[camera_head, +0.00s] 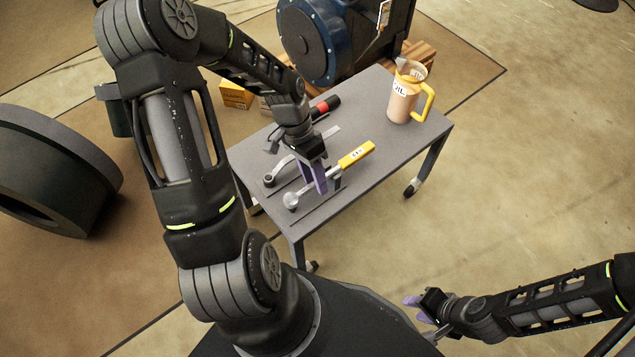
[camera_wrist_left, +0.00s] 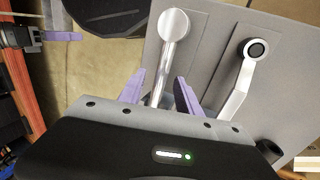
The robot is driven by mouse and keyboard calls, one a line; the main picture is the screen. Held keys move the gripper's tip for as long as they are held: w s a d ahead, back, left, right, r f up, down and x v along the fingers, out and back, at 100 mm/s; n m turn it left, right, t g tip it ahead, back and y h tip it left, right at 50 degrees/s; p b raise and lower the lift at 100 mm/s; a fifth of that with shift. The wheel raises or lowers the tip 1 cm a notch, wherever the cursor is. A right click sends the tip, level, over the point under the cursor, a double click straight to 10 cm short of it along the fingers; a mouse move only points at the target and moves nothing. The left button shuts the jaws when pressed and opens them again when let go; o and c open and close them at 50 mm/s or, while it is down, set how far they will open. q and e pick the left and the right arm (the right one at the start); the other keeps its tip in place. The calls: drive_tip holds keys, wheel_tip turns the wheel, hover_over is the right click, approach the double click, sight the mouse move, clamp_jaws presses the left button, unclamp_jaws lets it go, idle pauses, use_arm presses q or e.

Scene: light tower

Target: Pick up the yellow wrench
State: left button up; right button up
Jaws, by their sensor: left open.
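The yellow wrench (camera_head: 357,153) lies on the grey cart; its yellow handle points to the upper right and its metal round head to the lower left. In the left wrist view its shaft and round head (camera_wrist_left: 173,25) run between my purple fingers. My left gripper (camera_head: 320,180) is open, with its fingers on either side of the wrench's metal shaft; contact cannot be told. My right gripper (camera_head: 416,308) is away from the cart at the lower right, and its finger gap is unclear.
The grey cart (camera_head: 394,155) carries a second wrench with a dark ring end (camera_wrist_left: 256,49), a red and black tool (camera_head: 324,107) and an oil jug (camera_head: 403,100). A blue machine (camera_head: 317,40) stands behind. A large dark ring (camera_head: 90,165) is at left. Floor at right is clear.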

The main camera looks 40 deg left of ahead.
use_arm(q)
clamp_jaws()
idle(0.5)
idle(1.0)
